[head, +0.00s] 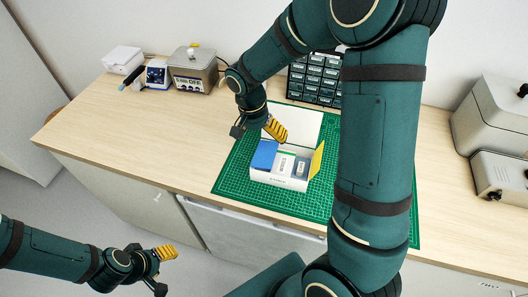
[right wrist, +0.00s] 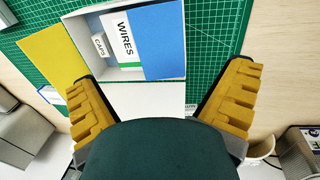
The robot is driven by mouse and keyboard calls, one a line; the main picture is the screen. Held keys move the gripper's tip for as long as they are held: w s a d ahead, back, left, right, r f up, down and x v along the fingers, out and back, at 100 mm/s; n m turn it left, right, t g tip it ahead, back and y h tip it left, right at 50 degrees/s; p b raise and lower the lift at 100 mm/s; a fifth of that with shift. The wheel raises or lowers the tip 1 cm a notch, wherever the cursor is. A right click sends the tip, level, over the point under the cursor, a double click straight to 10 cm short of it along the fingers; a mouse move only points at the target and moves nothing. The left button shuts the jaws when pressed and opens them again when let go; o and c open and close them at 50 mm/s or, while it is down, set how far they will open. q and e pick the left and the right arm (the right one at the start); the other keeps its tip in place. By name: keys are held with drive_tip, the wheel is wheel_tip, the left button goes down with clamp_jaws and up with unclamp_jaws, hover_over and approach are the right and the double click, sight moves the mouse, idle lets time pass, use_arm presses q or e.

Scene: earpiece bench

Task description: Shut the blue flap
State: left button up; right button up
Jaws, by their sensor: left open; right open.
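A white box (head: 279,181) sits on the green mat, holding a WIRES packet (right wrist: 122,35) and a smaller CAPS packet (right wrist: 99,46). The blue flap (head: 264,154) is at the box's left end in the head view. In the right wrist view the blue flap (right wrist: 160,40) lies over that end of the opening; I cannot tell whether it is fully flat. The yellow flap (head: 317,160) points outward on the right. The white lid (head: 300,122) stands open at the back. My right gripper (head: 258,131) is open above the box's back left. My left gripper (head: 165,272) is open, low, off the bench.
The green cutting mat (head: 235,180) surrounds the box. A drawer organizer (head: 314,80) stands behind it. A grey device (head: 193,70) and small items are at the back left. Grey machines (head: 495,120) stand at the right. My right arm hides part of the mat.

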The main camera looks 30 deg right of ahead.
sight(265, 155)
drive_tip(key=f, duration=0.6)
drive_tip(key=shift+s+d+f, duration=0.15)
drive_tip(key=shift+s+d, duration=0.2)
drive_tip(key=shift+s, duration=0.05)
clamp_jaws()
unclamp_jaws()
wheel_tip(265, 155, up, 12)
drive_tip(key=w+a, duration=0.1)
drive_tip(key=shift+w+a, duration=0.2)
drive_tip(key=shift+w, duration=0.05)
idle(0.7)
